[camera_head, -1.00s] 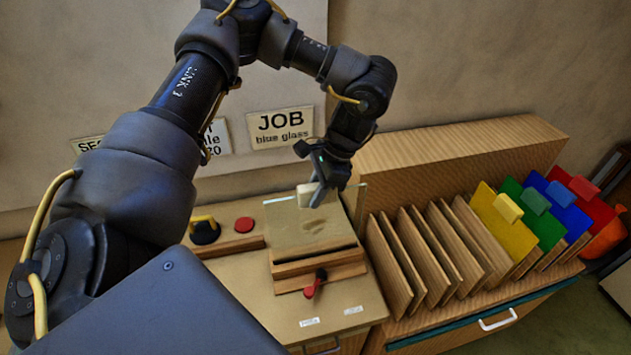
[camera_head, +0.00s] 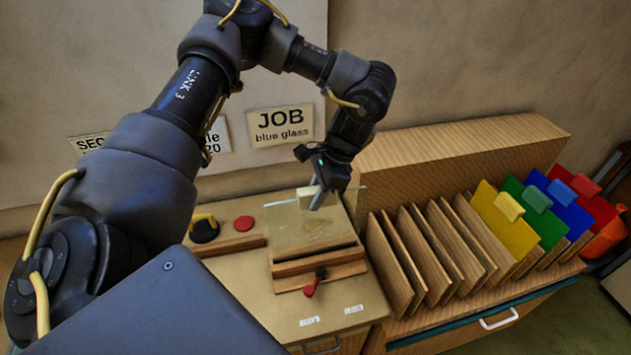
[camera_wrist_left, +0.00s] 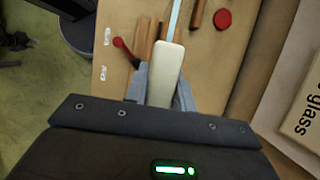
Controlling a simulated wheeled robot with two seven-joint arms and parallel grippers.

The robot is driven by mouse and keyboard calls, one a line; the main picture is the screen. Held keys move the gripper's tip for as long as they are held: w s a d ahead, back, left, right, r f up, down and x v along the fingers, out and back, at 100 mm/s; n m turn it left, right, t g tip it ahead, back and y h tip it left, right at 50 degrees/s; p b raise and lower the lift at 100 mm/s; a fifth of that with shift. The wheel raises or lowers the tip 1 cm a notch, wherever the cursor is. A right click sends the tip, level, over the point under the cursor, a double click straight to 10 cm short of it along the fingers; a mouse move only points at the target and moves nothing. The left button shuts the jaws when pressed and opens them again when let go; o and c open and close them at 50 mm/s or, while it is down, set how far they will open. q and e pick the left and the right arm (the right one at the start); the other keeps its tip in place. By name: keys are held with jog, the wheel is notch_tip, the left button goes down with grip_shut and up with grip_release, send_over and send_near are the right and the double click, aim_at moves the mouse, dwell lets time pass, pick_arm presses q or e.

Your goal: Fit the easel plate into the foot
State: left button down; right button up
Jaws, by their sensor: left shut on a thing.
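The easel plate (camera_head: 292,231) is a clear, pale sheet with a cream grip block (camera_head: 304,198) on its upper part. My left gripper (camera_head: 319,198) is shut on that block, which also shows between the fingers in the left wrist view (camera_wrist_left: 165,72). The plate stands over the wooden foot (camera_head: 320,271), its lower edge close to the foot's top. I cannot tell whether that edge is in the slot. In the wrist view the plate is seen edge-on as a thin pale strip (camera_wrist_left: 174,18). A red-knobbed lever (camera_head: 310,290) is at the foot's front. My right gripper is not in view.
A rack of upright wooden dividers (camera_head: 427,256) stands right of the foot, with yellow (camera_head: 503,228), green, blue and red panels. Left of the plate are a black suction cup (camera_head: 204,231) and a red disc (camera_head: 244,224). The counter's front is bare except for two labels.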

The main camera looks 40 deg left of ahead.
pick_arm(q)
jog(key=shift+f, duration=0.35)
jog(key=c, duration=1.1)
grip_release()
jog(key=shift+f, duration=0.1)
jog(key=b+v, duration=0.2)
jog(key=v, duration=0.8)
jog(key=shift+b, duration=0.35)
jog(key=shift+w+d+r, duration=0.1)
jog(key=shift+r, duration=0.35)
